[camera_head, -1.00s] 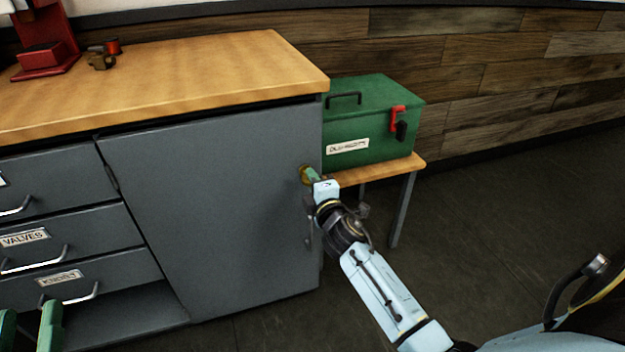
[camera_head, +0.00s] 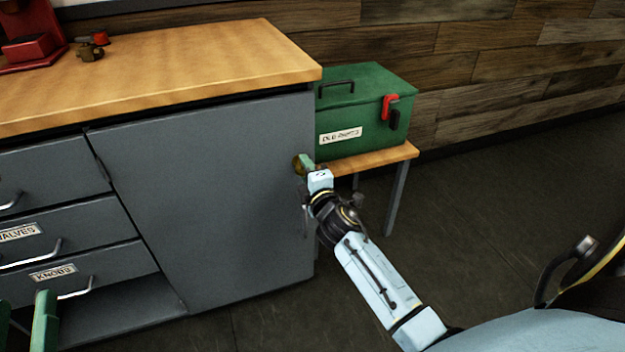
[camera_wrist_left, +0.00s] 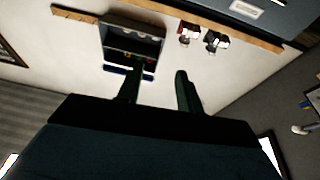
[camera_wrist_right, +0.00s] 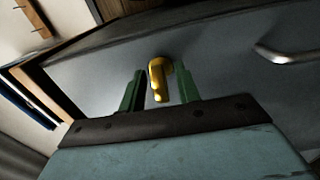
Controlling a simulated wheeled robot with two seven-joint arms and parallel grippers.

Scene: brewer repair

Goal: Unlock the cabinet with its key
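The grey cabinet (camera_head: 205,200) stands below the wooden worktop, its door closed. A brass-coloured piece (camera_head: 301,162) sits at the right edge of the door. In the right wrist view it is a gold piece (camera_wrist_right: 160,80) with a rounded top and a part hanging down; I cannot tell key from lock. My right gripper (camera_head: 308,164) is at it, with its green fingers on either side (camera_wrist_right: 160,78) and a gap showing on the left, so it looks open. My left gripper (camera_head: 25,318) is low at the left edge; its wrist view shows the fingers (camera_wrist_left: 160,75) apart and empty.
Drawers (camera_head: 60,235) with labels and handles are left of the door. A green toolbox (camera_head: 360,112) stands on a small wooden-topped table (camera_head: 385,157) right of the cabinet. Red and brass parts (camera_head: 92,48) lie on the worktop (camera_head: 190,75). The floor at right is open.

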